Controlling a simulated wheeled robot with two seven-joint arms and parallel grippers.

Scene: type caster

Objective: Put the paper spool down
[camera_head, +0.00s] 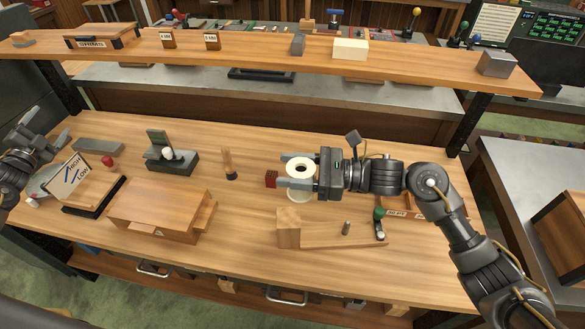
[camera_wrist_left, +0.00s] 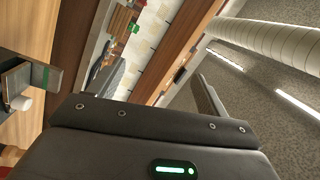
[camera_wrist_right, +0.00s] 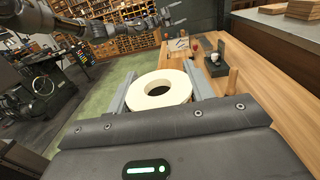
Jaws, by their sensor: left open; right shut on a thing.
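The paper spool (camera_head: 299,164) is a white ring-shaped roll with a hole in its middle. My right gripper (camera_head: 281,182) is shut on it over the middle of the workbench. In the right wrist view the spool (camera_wrist_right: 159,90) sits between the two fingers, its open hole facing up. I cannot tell whether its underside touches the bench. My left gripper (camera_head: 20,150) is at the far left edge of the head view, away from the spool. In the left wrist view its fingers (camera_wrist_left: 130,88) are wide apart with nothing between them.
A wooden block with a peg (camera_head: 345,229) lies in front of the spool. A wooden box (camera_head: 160,208), a dark stand (camera_head: 172,160) and an upright wooden handle (camera_head: 229,163) stand to its left. A shelf (camera_head: 260,60) spans the back. The bench behind the spool is clear.

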